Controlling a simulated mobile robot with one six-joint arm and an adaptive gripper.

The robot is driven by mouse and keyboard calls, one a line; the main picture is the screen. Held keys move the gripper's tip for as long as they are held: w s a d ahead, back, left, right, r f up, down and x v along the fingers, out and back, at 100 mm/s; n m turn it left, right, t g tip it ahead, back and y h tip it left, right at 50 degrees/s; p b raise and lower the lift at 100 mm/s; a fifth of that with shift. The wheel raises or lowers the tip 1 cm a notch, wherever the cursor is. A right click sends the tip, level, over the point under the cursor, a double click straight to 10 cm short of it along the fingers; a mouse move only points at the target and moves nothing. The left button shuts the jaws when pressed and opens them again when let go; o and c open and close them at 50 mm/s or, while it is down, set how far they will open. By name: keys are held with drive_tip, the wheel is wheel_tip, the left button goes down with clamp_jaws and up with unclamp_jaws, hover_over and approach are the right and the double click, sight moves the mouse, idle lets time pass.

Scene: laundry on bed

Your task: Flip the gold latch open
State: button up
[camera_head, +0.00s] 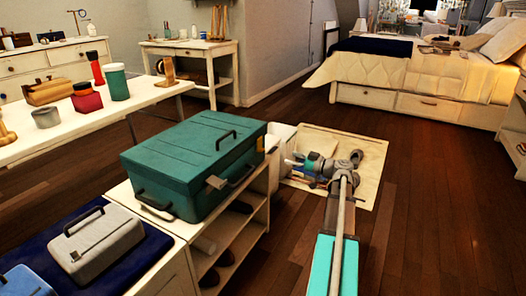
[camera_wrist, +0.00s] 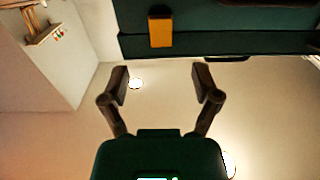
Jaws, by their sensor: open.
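A green case (camera_head: 195,160) with a dark top handle stands closed on a white shelf unit. In the wrist view the latch (camera_wrist: 160,31) is a gold-orange rectangle on the dark green case (camera_wrist: 220,42). My gripper (camera_wrist: 162,80) is open and empty, its two dark fingers spread apart. The latch lies beyond the fingertips, roughly centred between them, with a visible gap. In the head view my gripper (camera_head: 293,163) is to the right of the case, apart from it.
A grey case (camera_head: 95,243) and a blue case (camera_head: 28,284) sit on a blue cloth at the lower left. A white table (camera_head: 60,137) with jars stands behind. A bed (camera_head: 410,78) is at the back right. The wooden floor (camera_head: 430,190) at right is clear.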

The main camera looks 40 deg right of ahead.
sight(260, 149)
drive_tip(key=x, duration=1.3)
drive_tip(key=shift+s, duration=0.1)
drive_tip(key=c, duration=1)
